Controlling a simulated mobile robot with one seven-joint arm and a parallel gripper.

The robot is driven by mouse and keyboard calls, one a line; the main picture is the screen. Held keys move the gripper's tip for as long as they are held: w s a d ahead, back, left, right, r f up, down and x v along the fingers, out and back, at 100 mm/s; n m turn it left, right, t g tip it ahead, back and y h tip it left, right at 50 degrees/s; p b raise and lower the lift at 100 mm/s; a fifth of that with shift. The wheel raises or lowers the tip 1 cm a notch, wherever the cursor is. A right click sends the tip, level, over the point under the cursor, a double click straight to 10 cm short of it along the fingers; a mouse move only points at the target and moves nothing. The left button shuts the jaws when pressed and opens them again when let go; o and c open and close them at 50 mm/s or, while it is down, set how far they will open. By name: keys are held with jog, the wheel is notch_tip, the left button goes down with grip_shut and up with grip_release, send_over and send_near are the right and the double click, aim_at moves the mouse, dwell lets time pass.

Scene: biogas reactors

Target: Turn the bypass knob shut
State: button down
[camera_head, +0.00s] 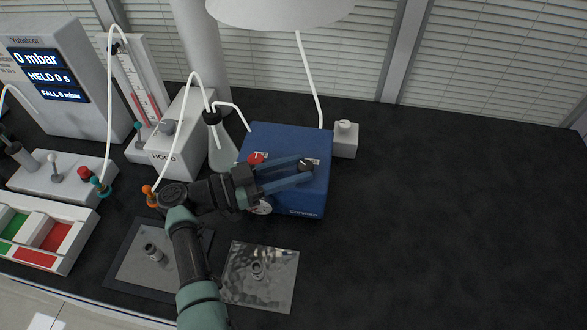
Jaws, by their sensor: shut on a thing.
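A blue pump box (264,134) stands on the dark bench near the middle of the head view. A black knob (305,163) sits on its top at the right, by a small pale label too small to read. I take it to be the bypass knob. My gripper (307,170) reaches over the box from the left. Its two blue fingers are shut on this knob, one on each side, and partly hide it. The knob's pointer direction is not clear.
A red knob (256,158) sits on the box's left top, close to my fingers. A flask (221,150) with white tubing stands left of the box. A small white block (345,140) adjoins it at the right. The bench's right side is clear.

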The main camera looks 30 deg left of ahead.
jog(key=shift+c, duration=2.4)
grip_release()
jog(key=shift+d+r, duration=0.1)
